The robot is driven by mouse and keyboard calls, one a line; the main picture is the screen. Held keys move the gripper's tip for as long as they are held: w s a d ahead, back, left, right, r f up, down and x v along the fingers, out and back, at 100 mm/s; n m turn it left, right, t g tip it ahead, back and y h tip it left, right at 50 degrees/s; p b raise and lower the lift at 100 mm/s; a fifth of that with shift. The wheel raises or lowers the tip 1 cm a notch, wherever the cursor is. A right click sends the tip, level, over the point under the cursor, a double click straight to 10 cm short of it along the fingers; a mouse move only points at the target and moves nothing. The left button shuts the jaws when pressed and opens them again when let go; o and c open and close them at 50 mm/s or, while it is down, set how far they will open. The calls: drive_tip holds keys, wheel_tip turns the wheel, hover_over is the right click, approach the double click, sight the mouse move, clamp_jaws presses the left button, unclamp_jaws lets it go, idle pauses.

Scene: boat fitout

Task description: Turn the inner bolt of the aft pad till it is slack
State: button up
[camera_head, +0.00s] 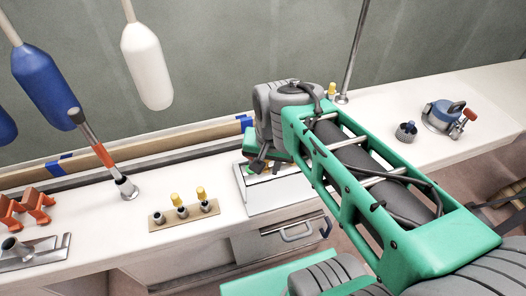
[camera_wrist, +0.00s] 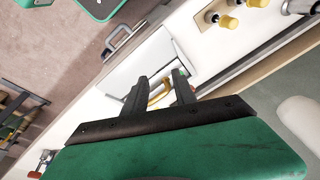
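My gripper (camera_wrist: 160,77) shows in the wrist view with its two black fingers apart. It hangs over a white open tray (camera_head: 285,203) set into the bench. A yellow curved piece (camera_wrist: 160,92) shows between the fingers and seems to lie in the tray; I cannot tell whether it touches them. A tan plate (camera_head: 157,222) with several metal sockets and yellow-capped pieces stands left of the tray. A grey metal plate (camera_head: 40,252) with a short tube is at far left. I cannot tell which is the aft pad; no bolt reads clearly.
A rod with an orange band (camera_head: 103,153) leans in a holder. Orange brackets (camera_head: 30,205) stand at left. White (camera_head: 148,65) and blue (camera_head: 45,85) fenders hang behind. A dark knob (camera_head: 406,131) and blue device (camera_head: 443,116) sit at right. A thin pole (camera_head: 354,50) rises behind my arm.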

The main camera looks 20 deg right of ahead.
drive_tip(key=w+f+m+g, duration=0.1)
drive_tip(key=w+f+m, duration=0.1)
drive_tip(key=w+m, duration=0.3)
drive_tip(key=w+f+m+b, duration=0.1)
drive_tip(key=w+f+m, duration=0.1)
drive_tip(key=w+m, duration=0.4)
drive_tip(key=w+f+m+g+b, duration=0.1)
drive_tip(key=w+m, duration=0.4)
drive_tip(key=m, duration=0.7)
drive_tip(key=shift+w+d+f+g, duration=0.1)
drive_tip(key=shift+w+f+g, duration=0.25)
drive_tip(key=shift+f, duration=0.4)
drive_tip(key=shift+w+f+m, duration=0.1)
drive_tip(key=shift+f+m, duration=0.15)
drive_tip(key=shift+m, duration=0.15)
wheel_tip(320, 180, down, 7)
drive_tip(key=shift+f, duration=0.15)
drive_tip(key=shift+c, duration=0.2)
clamp_jaws()
